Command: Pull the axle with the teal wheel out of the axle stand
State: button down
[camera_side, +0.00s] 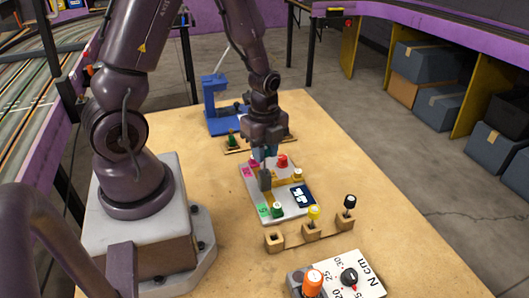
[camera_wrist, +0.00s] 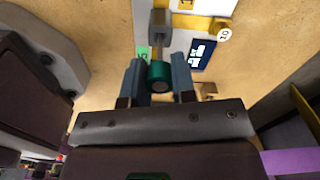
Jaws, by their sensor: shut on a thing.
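My gripper (camera_side: 265,157) points down over the pale board; in the wrist view its fingers (camera_wrist: 158,76) are closed on both sides of a teal wheel (camera_wrist: 160,77). In the side view the wheel is hidden by the gripper. A grey block (camera_wrist: 160,24) with a narrower grey part shows just beyond the wheel; it also shows below the gripper in the side view (camera_side: 265,179). I cannot tell whether it joins the axle. A wooden stand (camera_side: 311,235) at the front carries a yellow wheel (camera_side: 314,213) and a black wheel (camera_side: 349,201); its left block (camera_side: 275,239) looks empty.
The pale board (camera_side: 288,213) carries a green knob (camera_side: 277,208), a red knob (camera_side: 282,160) and a dark blue card (camera_side: 303,196). A blue fixture (camera_side: 216,106) stands behind. The table's right side is clear.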

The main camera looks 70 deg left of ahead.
jog(key=shift+r, duration=2.15)
